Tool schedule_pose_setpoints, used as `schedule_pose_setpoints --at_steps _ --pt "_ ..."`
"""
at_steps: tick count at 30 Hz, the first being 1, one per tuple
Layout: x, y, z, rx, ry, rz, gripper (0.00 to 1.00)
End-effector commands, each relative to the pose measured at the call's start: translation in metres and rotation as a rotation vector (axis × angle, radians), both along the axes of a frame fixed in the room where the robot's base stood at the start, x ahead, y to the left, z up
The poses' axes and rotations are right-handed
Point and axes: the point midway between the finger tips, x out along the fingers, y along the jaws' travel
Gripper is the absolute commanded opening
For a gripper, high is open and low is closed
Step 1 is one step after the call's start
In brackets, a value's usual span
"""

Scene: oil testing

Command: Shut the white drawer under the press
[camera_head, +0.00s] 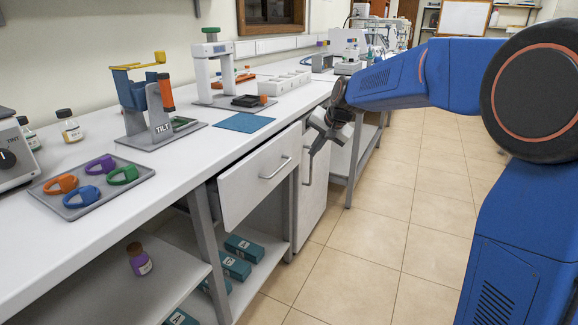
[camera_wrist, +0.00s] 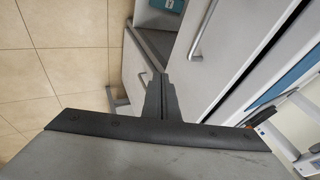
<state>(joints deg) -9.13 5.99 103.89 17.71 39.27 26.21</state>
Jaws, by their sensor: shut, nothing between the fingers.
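The white drawer (camera_head: 256,178) hangs under the bench top, with a horizontal bar handle (camera_head: 275,168). Its front seems to stand out from the bench frame. In the wrist view what looks like its front (camera_wrist: 228,42) is at the upper right, with the handle (camera_wrist: 204,28). A white stand with a column (camera_head: 203,75), perhaps the press, is on the bench above. My gripper (camera_head: 318,143) is shut and empty, right of the drawer, in front of the white cabinet door (camera_head: 313,190). In the wrist view the closed fingers (camera_wrist: 160,88) show apart from the drawer.
The bench top (camera_head: 165,185) carries a blue mat (camera_head: 237,122), a TILT stand (camera_head: 150,105) and a tray of coloured rings (camera_head: 110,200). Teal boxes (camera_head: 243,248) lie on the low shelf under the drawer. A metal leg (camera_head: 210,255) is at its left. The tiled floor (camera_head: 400,240) is clear.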

Motion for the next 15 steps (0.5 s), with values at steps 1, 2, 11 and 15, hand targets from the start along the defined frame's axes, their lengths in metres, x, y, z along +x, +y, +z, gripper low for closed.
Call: schedule_pose_setpoints --at_steps 1,2,11,15 --pt "-0.013 0.001 -0.018 0.046 0.059 -0.023 0.00" --pt "-0.022 0.004 -0.028 0.082 0.099 -0.038 0.00" --pt "-0.116 0.042 -0.100 0.522 0.513 -0.223 0.00" --pt "-0.147 0.059 -0.109 0.748 0.671 -0.314 0.00"
